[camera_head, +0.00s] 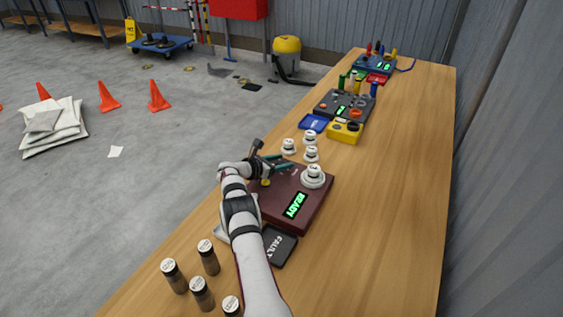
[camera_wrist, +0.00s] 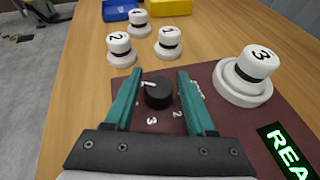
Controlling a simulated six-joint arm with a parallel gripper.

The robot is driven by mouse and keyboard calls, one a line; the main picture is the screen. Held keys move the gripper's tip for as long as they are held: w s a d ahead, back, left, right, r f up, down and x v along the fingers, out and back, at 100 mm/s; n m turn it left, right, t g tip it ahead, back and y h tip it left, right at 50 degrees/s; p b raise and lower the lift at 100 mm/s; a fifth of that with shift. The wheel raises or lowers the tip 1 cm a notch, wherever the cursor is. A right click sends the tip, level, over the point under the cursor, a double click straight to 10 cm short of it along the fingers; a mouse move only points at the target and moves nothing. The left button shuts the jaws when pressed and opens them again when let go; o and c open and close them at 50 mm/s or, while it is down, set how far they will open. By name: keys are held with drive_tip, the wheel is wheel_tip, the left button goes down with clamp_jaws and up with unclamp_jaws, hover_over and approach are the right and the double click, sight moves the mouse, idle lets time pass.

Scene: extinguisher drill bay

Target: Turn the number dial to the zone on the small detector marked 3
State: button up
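A maroon panel (camera_wrist: 240,130) carries a black round number dial (camera_wrist: 158,95) with a white mark near its far-left edge. The digits 3 and 2 show on the panel on the dial's near side; other markings are partly hidden. A small white detector marked 3 (camera_wrist: 258,62) sits on a wider white base at the panel's far right; it also shows in the head view (camera_head: 314,173). My gripper (camera_wrist: 159,72) is open, its teal fingers on either side of the dial with gaps visible. In the head view my gripper (camera_head: 274,163) hides the dial.
Small white detectors (camera_wrist: 119,46), (camera_head: 311,153) stand beyond the panel. A green READY display (camera_head: 296,205) is on the panel, and a black FAULT box (camera_head: 280,245) lies at its near side. Brown-bodied canisters (camera_head: 208,257) stand nearby. The table's right side (camera_head: 400,190) is clear.

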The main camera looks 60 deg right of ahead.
clamp_jaws()
drive_tip(key=shift+n+t, duration=0.3)
drive_tip(key=shift+t, duration=0.1)
drive_tip(key=n+t, duration=0.2)
drive_tip(key=t, duration=0.1)
drive_tip(key=shift+h, duration=0.3)
drive_tip(key=shift+n+t, duration=1.4)
drive_tip(key=shift+o, duration=1.6)
unclamp_jaws()
drive_tip(key=shift+w, duration=0.1)
